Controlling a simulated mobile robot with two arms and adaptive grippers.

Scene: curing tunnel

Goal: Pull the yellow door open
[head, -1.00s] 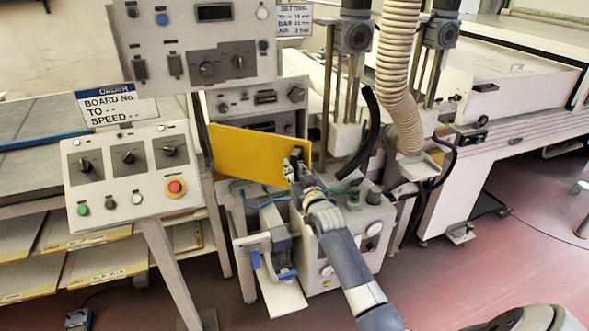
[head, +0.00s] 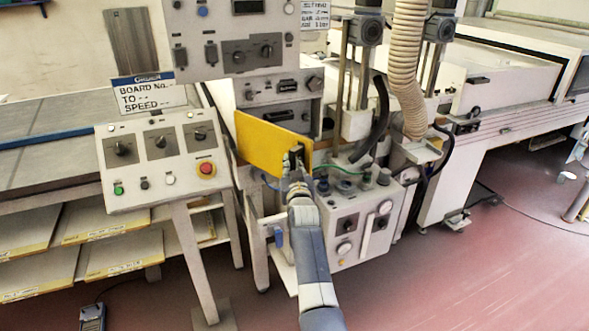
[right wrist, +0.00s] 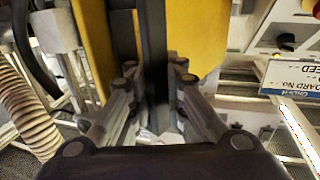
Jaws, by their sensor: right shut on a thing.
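The yellow door (head: 262,140) is a flat panel in the middle of the head view, standing out at an angle from the grey machine front. Its dark handle (right wrist: 153,50) is near its right edge. My right gripper (head: 296,163) is at that edge, shut on the handle; the arm hides part of the door's lower right. In the right wrist view the fingers (right wrist: 153,85) close on the dark upright handle, with yellow door surface (right wrist: 195,40) on both sides. My left gripper is in neither view.
A sloped control panel (head: 160,190) with a red button stands left of the door. A white box with knobs (head: 350,228) stands below right, and a ribbed hose (head: 407,70) hangs at right. Red floor (head: 450,290) is open at lower right.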

